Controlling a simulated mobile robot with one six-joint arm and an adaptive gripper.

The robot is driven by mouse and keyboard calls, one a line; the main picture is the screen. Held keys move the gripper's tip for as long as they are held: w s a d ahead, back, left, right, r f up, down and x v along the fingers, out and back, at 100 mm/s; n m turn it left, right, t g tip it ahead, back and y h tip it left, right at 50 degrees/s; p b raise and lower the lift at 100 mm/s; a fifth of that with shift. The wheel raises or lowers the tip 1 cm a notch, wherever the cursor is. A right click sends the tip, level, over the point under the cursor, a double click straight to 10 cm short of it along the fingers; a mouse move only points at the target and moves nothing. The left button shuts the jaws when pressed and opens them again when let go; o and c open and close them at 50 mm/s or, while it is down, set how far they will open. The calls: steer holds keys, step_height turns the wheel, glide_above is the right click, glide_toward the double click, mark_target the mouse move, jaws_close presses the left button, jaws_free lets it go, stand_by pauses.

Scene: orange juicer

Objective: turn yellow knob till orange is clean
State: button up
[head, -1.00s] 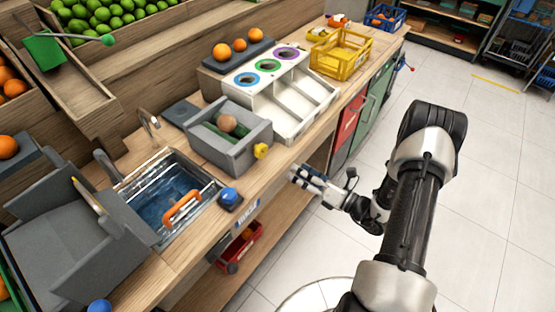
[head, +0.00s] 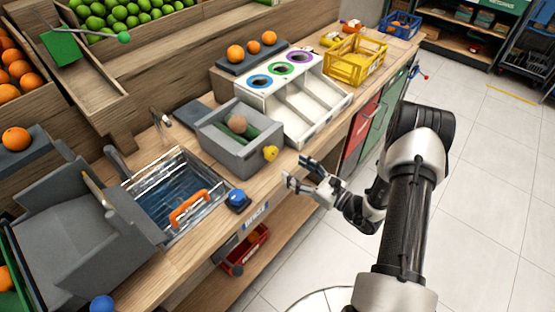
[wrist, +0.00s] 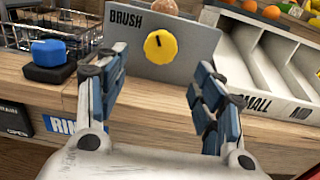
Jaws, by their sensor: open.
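The yellow knob (head: 270,153) sticks out of the front of the grey brush box (head: 226,150). In the wrist view the knob (wrist: 160,46) shows a short black mark, tilted slightly from upright, under the word BRUSH. A brownish, dirty-looking orange (head: 237,124) sits in the box on green brushes. My gripper (head: 310,172) is open and empty, in front of the box and a little right of the knob in the head view. In the wrist view its fingers (wrist: 158,95) spread to either side below the knob, apart from it.
A sink basin (head: 172,195) with an orange handle (head: 188,208) and a blue button (head: 237,199) lie left of the box. A white sorting tray (head: 300,98) stands to the right. Bare wooden counter runs along the front edge.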

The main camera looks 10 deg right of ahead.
mark_target(274, 157)
steer(key=b+x, duration=0.1)
steer(key=x, duration=0.7)
steer(key=shift+w, duration=0.1)
steer(key=c, duration=1)
steer(key=shift+c, duration=0.4)
steer(key=shift+m, duration=0.3)
steer(key=m+p, duration=0.1)
steer(key=m, duration=0.4)
steer(key=m+p, duration=0.1)
steer(key=m, duration=0.5)
steer(key=shift+a, duration=0.1)
steer(key=shift+m, duration=0.4)
